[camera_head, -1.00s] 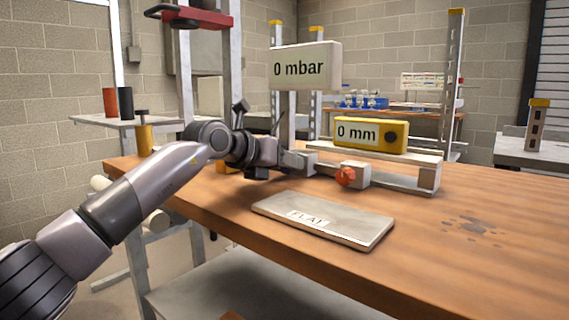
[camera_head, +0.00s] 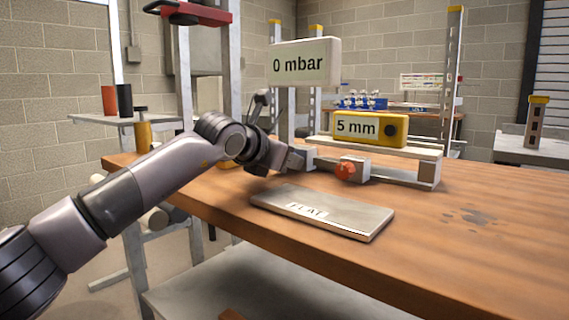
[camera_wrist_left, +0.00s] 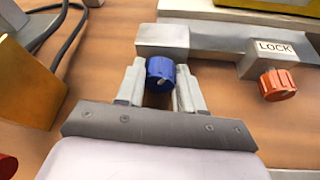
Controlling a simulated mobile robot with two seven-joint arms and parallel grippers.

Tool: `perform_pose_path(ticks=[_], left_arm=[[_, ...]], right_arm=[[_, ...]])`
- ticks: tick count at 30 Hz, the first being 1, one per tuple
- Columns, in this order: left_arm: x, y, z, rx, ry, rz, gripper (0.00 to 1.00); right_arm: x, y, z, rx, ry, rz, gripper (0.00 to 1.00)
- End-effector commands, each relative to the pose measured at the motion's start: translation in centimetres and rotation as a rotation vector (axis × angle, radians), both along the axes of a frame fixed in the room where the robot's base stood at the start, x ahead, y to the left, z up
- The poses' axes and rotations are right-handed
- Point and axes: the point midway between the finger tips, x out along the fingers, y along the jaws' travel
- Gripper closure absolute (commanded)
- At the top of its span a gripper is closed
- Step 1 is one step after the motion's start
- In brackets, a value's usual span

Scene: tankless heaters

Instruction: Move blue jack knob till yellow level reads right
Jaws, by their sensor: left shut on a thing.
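The blue jack knob (camera_wrist_left: 160,74) sits on the end of a grey metal block in the left wrist view. My left gripper (camera_wrist_left: 161,88) is shut on it, one finger on each side. In the head view my left gripper (camera_head: 302,158) is at the left end of the level's stand, and the knob is hidden there. The yellow level (camera_head: 370,129) lies on the stand's top bar and its display reads 5 mm. My right gripper is not in view.
An orange lock knob (camera_wrist_left: 277,84) is right of the blue knob, beside a LOCK label. A grey plate marked FLAT (camera_head: 322,212) lies on the wooden bench (camera_head: 470,260) in front. A sign (camera_head: 305,63) reads 0 mbar.

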Motion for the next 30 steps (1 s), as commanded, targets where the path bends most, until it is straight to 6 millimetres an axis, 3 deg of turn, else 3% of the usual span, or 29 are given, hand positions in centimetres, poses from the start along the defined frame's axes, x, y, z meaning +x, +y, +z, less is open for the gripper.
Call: perform_pose_path(ticks=[11,26,27,28,30], left_arm=[[-0.07,-0.09,-0.1,0.123,-0.09,0.0,0.94],[-0.07,-0.09,0.0,0.138,-0.101,0.001,0.94],[-0.07,-0.09,0.0,0.138,-0.101,0.001,0.5],[-0.07,-0.09,0.0,0.138,-0.101,0.001,0.4],[-0.07,-0.09,0.0,0.137,-0.1,0.001,0.38]], right_arm=[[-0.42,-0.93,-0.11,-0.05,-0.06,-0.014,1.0],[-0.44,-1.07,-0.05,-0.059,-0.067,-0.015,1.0],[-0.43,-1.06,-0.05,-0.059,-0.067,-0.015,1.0],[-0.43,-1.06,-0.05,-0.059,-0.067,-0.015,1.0],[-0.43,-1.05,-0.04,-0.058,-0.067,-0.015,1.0]])
